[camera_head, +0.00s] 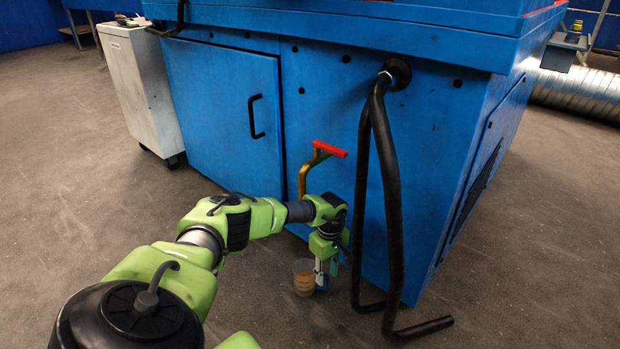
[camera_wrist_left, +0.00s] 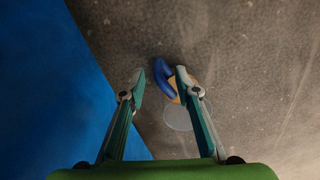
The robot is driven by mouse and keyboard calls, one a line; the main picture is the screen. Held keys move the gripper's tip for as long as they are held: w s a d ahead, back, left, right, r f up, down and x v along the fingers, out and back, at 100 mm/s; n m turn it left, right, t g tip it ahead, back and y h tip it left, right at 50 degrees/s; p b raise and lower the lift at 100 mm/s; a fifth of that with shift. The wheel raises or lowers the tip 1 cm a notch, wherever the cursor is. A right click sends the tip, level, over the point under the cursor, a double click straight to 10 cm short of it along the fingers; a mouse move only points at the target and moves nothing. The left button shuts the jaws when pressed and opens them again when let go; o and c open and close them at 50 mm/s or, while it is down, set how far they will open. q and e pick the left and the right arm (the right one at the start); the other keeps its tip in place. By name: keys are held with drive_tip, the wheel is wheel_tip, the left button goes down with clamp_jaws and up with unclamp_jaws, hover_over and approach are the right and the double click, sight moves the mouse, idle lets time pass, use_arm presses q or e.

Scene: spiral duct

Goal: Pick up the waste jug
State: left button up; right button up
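The waste jug (camera_head: 304,280) is a small clear container with orange-brown contents, standing on the floor close to the blue machine. In the left wrist view the jug (camera_wrist_left: 178,118) is partly hidden behind the right finger, and its blue handle (camera_wrist_left: 162,84) shows between the fingertips. My left gripper (camera_head: 324,276) points down just right of the jug in the head view. In the left wrist view the gripper (camera_wrist_left: 160,77) is open, with its fingers apart on either side of the handle. Contact with the handle cannot be made out. My right gripper is not in view.
The blue machine (camera_head: 225,110) stands right behind the jug. A bent black pipe (camera_head: 392,200) comes down to the floor at the right, and a red-handled yellow lever (camera_head: 310,165) sticks out above. A white cabinet (camera_head: 140,90) stands left. The front floor is clear.

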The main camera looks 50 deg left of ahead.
use_arm(q)
wheel_tip(320, 180, down, 4)
drive_tip(key=b, duration=0.3)
drive_tip(key=shift+f, duration=0.2)
drive_tip(key=shift+r, duration=0.1)
drive_tip(key=shift+c, duration=0.4)
clamp_jaws()
